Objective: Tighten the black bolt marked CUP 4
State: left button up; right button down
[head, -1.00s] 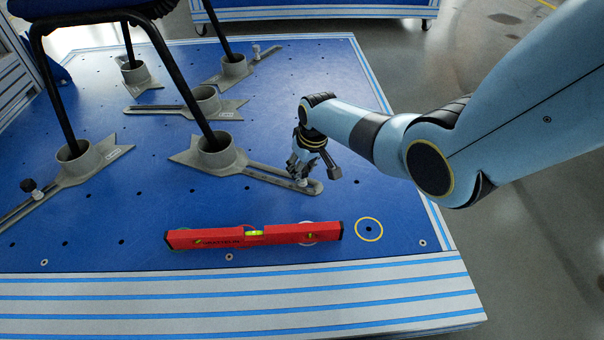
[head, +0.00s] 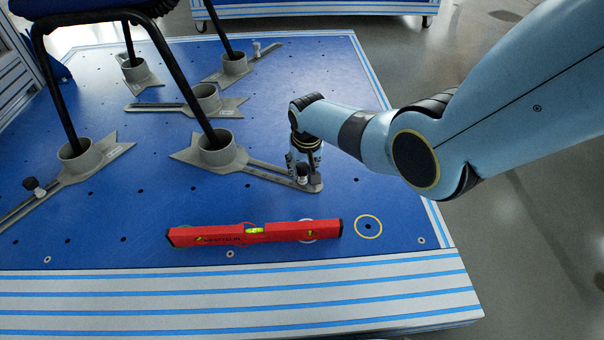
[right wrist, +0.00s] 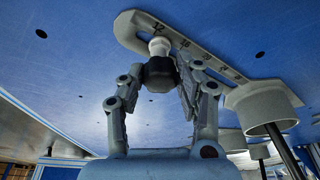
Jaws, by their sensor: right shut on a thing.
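My right gripper (head: 303,178) points down at the outer end of a slotted grey arm that runs from the front cup (head: 218,150). In the right wrist view its fingers (right wrist: 168,80) are shut on a black bolt head (right wrist: 160,72). A pale shank or collar (right wrist: 159,47) joins that head to the slot of the grey arm (right wrist: 180,38). The front cup (right wrist: 262,102) shows there at right with a black chair leg in it. I cannot read a CUP 4 mark. In the head view the gripper mostly hides the bolt. My left gripper is out of view.
A red spirit level (head: 255,233) lies in front of the slotted arm, beside a yellow ring (head: 368,227). Another cup (head: 84,155) with a black knob (head: 34,186) stands at left. Black chair legs (head: 176,75) rise behind. The blue plate is clear right of the gripper.

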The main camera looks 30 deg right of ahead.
jog(key=m, duration=0.4)
jog(key=shift+h, duration=0.4)
jog(key=c, duration=0.9)
grip_release()
jog(key=shift+r+n+p, duration=0.1)
jog(key=shift+n+p, duration=0.2)
jog(key=shift+n, duration=0.7)
jog(key=shift+n+y, duration=0.3)
jog(key=shift+n, duration=0.7)
